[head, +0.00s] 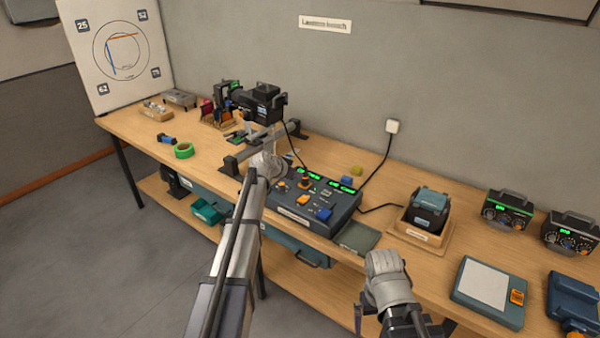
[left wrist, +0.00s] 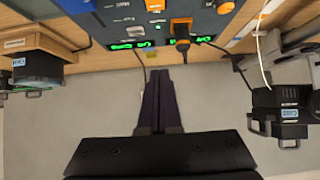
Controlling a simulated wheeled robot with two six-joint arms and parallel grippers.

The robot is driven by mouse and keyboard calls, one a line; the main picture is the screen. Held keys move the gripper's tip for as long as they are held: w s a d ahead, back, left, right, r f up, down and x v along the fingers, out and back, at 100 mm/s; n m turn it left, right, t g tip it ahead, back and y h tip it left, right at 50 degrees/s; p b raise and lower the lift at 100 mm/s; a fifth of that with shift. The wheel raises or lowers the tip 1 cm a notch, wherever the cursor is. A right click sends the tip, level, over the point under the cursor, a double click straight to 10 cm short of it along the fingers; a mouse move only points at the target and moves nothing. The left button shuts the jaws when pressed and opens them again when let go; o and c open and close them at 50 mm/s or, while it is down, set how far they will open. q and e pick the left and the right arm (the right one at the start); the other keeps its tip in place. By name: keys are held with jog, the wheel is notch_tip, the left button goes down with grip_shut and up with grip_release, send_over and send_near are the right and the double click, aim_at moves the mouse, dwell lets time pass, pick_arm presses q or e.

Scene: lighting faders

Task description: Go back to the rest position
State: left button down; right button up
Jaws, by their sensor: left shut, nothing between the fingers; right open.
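The lighting console (head: 313,205) is a dark box with green displays, orange and blue controls and fader slots, standing on the wooden bench. My left arm reaches up to the console's left side in the head view, where its grey wrist hides the fingers. In the left wrist view my left gripper (left wrist: 158,72) is shut and empty, its dark fingers together just below the console (left wrist: 150,20), which appears upside down. I cannot tell whether they touch it. My right gripper (head: 400,318) is low at the bench's front edge, partly cut off by the frame; it is open and apart from the console.
A camera-like device (head: 262,104) on a rail stands behind my left wrist. A green tape roll (head: 184,150) lies left. A boxed teal-topped device (head: 428,208), a flat pad (head: 488,284) and power units (head: 507,212) stand right. Open floor (head: 80,240) lies left in front.

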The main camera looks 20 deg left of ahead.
pick_arm(q)
jog(key=s+d+f+g, duration=0.3)
jog(key=s+d, duration=0.6)
jog(key=s, duration=0.1)
jog(key=s+d+f+g, duration=0.2)
jog(key=s+d+f, duration=0.1)
jog(key=s+d, duration=0.6)
jog(key=s+d+f+g+y, duration=0.1)
jog(key=s+g+y, duration=0.1)
jog(key=s, duration=1)
jog(key=s+d+f+g+y, duration=0.1)
jog(key=s+g+y, duration=0.1)
jog(key=s, duration=1.1)
jog(key=shift+d+g+y, duration=0.35)
jog(key=shift+g+y, duration=0.05)
jog(key=shift+g, duration=0.1)
